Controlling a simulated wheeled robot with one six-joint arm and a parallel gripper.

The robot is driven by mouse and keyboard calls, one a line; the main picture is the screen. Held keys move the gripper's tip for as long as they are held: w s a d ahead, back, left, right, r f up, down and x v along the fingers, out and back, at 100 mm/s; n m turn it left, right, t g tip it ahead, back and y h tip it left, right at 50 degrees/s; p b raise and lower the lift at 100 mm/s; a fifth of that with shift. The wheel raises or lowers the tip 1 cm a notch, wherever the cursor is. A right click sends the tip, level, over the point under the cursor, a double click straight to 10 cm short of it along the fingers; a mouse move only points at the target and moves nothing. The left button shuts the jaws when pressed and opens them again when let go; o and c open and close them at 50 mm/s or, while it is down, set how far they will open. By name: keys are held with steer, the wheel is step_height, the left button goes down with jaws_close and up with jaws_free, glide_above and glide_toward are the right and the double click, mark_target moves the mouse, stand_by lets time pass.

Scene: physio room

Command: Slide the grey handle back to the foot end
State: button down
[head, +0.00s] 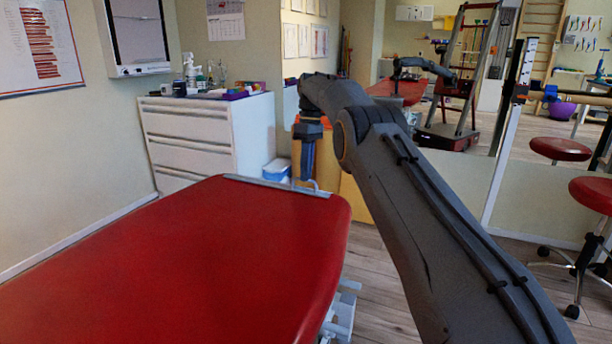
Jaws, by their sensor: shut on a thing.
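The red treatment couch (190,260) fills the lower left of the head view. A grey rail (255,182) runs across its far edge. A small grey handle (315,186) stands at the right part of this rail, near the couch's far right corner. My gripper (307,180) points down from the arm and is shut on the grey handle. The fingers hide part of the handle, so its full shape is hard to make out.
A white drawer cabinet (190,140) with bottles and boxes on top stands beyond the couch. A mirror and red stools (560,149) are at the right. Wooden floor lies right of the couch.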

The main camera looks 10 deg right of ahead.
steer(key=shift+w+a+r, duration=0.15)
steer(key=shift+w, duration=0.05)
steer(key=c, duration=1.8)
jaws_free()
steer(key=shift+c, duration=0.2)
